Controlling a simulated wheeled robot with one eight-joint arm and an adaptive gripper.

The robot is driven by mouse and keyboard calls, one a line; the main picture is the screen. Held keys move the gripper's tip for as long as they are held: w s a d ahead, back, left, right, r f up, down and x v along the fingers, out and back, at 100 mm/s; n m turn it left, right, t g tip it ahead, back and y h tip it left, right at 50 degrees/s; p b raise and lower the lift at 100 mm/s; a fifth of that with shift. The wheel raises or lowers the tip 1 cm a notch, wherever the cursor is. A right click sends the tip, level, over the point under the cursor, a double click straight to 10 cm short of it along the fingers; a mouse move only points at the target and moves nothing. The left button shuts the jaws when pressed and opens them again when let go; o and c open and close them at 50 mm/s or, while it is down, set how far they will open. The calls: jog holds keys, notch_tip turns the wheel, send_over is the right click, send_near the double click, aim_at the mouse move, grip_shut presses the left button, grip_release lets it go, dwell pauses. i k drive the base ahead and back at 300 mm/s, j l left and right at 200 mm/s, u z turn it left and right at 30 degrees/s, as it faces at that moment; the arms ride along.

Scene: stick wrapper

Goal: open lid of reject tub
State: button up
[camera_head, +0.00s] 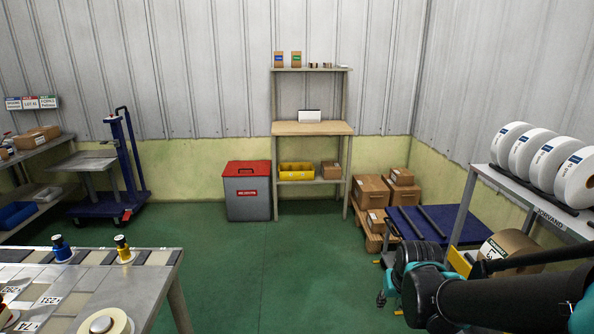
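The reject tub (248,205) is a grey bin standing on the floor against the back wall, left of the wooden shelf unit. Its red lid (247,168) lies shut on top, with a dark handle-like mark on it. A red label is on the tub's front. My black and teal arm reaches in from the lower right, far from the tub. I cannot make out my gripper's fingers in this view.
A wooden shelf unit (312,129) stands right beside the tub. A blue lift trolley (125,170) is to the left. Cardboard boxes (370,190) and a blue platform cart (415,222) are to the right. A workbench (150,285) fills the lower left. Green floor before the tub is clear.

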aim_at(262, 167)
jog(key=i+u, duration=0.2)
jog(key=i, duration=0.7)
jog(key=i+l+u, duration=0.2)
jog(key=i, duration=0.75)
jog(key=i+j+u, duration=0.15)
jog(key=i, duration=0.75)
jog(key=i+j+u, duration=0.15)
jog(key=i, duration=0.75)
jog(key=i+j+z, duration=0.2)
jog(key=i, duration=0.15)
jog(key=i+j+z, duration=0.15)
jog(key=i, duration=0.2)
